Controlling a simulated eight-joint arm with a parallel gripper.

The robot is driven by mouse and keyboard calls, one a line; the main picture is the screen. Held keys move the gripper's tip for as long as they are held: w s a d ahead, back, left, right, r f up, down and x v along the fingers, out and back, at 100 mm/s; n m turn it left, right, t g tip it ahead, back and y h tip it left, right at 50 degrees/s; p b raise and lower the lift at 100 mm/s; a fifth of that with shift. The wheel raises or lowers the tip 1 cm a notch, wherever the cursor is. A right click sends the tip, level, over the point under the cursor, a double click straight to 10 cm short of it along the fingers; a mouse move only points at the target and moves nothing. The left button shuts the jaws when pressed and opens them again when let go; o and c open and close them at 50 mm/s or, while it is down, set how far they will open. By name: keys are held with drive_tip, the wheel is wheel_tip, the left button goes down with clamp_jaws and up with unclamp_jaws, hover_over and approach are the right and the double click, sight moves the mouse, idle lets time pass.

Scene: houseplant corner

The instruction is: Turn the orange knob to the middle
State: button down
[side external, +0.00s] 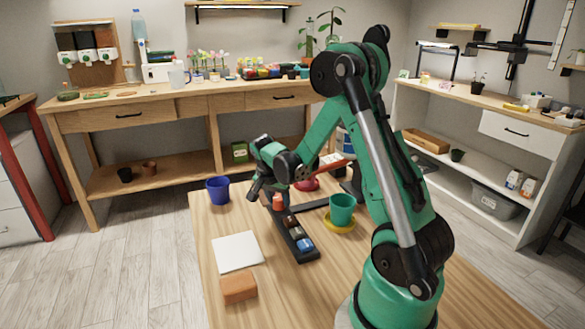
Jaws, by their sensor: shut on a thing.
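The orange knob (278,203) is at the far end of a dark strip (308,256) on the wooden table. My gripper (270,197) points down at the far end of the strip, shut on the orange knob. Its fingers hide part of the knob, and I cannot make out which way the knob is turned.
A blue pot (218,189) stands left of my gripper. A green pot (342,208) on a yellow saucer (340,227) stands right of the strip. A white sheet (238,252) and an orange-brown block (239,288) lie at the front left. The table's front is mostly clear.

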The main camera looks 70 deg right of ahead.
sight(278, 198)
idle(0.4)
drive_tip(key=shift+c, duration=2.1)
unclamp_jaws()
drive_tip(key=shift+v, duration=2.8)
drive_tip(key=s+a+r+n+t+y, duration=0.1)
drive_tip(key=a+r+n+t+y, duration=0.1)
drive_tip(key=a+n, duration=0.7)
drive_tip(key=s+a+r+n+t+y, duration=0.1)
drive_tip(key=a+r+n+t, duration=0.3)
drive_tip(key=a+n, duration=0.4)
drive_tip(key=a+t+y, duration=0.1)
drive_tip(key=a, duration=0.3)
drive_tip(key=shift+a+n, duration=0.25)
drive_tip(key=shift+n, duration=0.15)
